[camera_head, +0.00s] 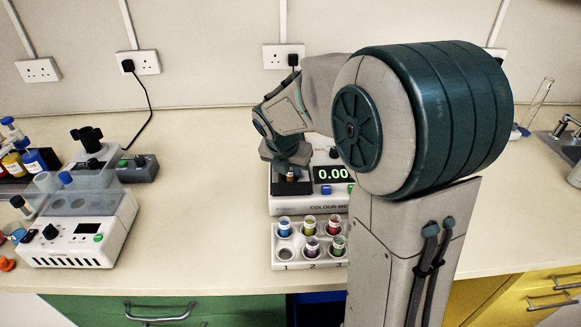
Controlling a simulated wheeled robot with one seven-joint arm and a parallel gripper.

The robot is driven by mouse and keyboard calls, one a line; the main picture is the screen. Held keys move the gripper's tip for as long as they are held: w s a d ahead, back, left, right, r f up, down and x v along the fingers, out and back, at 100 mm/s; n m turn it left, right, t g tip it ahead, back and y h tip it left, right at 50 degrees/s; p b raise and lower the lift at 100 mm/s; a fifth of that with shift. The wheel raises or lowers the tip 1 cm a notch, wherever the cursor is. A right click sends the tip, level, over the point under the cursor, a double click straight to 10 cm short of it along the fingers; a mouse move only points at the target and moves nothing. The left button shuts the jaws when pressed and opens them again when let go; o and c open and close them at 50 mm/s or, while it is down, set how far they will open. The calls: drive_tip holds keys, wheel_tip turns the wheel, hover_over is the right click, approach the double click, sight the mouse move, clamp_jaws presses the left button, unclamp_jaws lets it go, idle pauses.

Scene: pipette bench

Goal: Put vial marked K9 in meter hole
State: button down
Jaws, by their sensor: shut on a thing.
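The colour meter (285,208) stands on the bench in the middle, with its lit display (333,173) reading 0.00, cut off by my arm. My gripper (290,168) points down over the dark block on the meter's left part. It is shut on a vial (292,174), of which only a small brownish-white piece shows below the fingers. I cannot read a mark on it, and cannot tell how far it is in the meter hole, which is hidden.
A white rack (280,266) in front of the meter holds several coloured vials; its front-left hole, numbered 1, is empty. My arm hides the right side. A white device (75,243) stands at left, with bottles (35,161) behind. Bench between device and rack is clear.

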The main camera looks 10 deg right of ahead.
drive_tip(key=shift+s+f, duration=0.15)
drive_tip(key=shift+f, duration=0.2)
drive_tip(key=c, duration=1.4)
unclamp_jaws()
drive_tip(key=shift+o, duration=0.7)
drive_tip(key=shift+s+f, duration=0.1)
drive_tip(key=shift+f, duration=0.05)
drive_tip(key=shift+r, duration=0.3)
drive_tip(key=w+p+v, duration=0.1)
drive_tip(key=v, duration=1.1)
drive_tip(key=s+d+f+m+y, duration=0.1)
drive_tip(key=s+f+m, duration=0.2)
drive_tip(key=s+m, duration=0.6)
drive_tip(key=s+d+f+m+y, duration=0.1)
drive_tip(key=s+f+m, duration=0.3)
drive_tip(key=s+m, duration=0.6)
drive_tip(key=m, duration=1)
drive_tip(key=shift+s+d+g, duration=0.2)
drive_tip(key=shift+g, duration=0.2)
